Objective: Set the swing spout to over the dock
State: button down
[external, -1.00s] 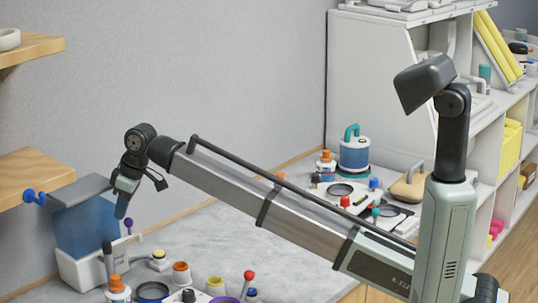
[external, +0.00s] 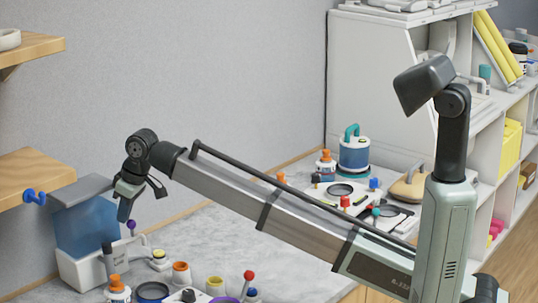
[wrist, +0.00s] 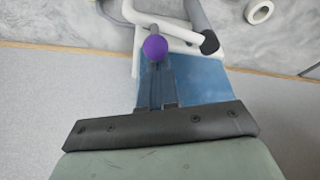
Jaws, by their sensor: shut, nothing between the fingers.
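The swing spout is a thin white tube (external: 143,238) with a purple knob (external: 131,225), in front of a blue tank (external: 85,225) on a white base. The purple knob also shows in the wrist view (wrist: 155,47), just beyond my fingers. My gripper (external: 124,217) points down beside the tank, close to the knob, shut with nothing held. In the wrist view, my dark fingers (wrist: 158,75) end at the knob; I cannot tell whether they touch it.
Several coloured knobs and jars, including an orange-topped one (external: 181,272), crowd the front. A wooden shelf (external: 35,180) juts out at left. The grey counter (external: 225,230) has free room behind the jars.

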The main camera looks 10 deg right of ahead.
jog(key=m, duration=0.1)
jog(key=s+d+m+t, duration=0.1)
jog(key=shift+s+d+m+h, duration=0.15)
jog(key=shift+s+m+h, duration=0.15)
jog(key=shift+m, duration=0.1)
jog(key=s+m, duration=0.1)
jog(key=m, duration=0.1)
jog(key=s+d+m+t+h, duration=0.1)
jog(key=s+m, duration=0.1)
jog(key=m, duration=0.1)
jog(key=shift+s, duration=1)
jog(key=v, duration=0.9)
jog(key=shift+a+r, duration=0.35)
jog(key=shift+r, duration=0.15)
jog(key=shift+s, duration=0.1)
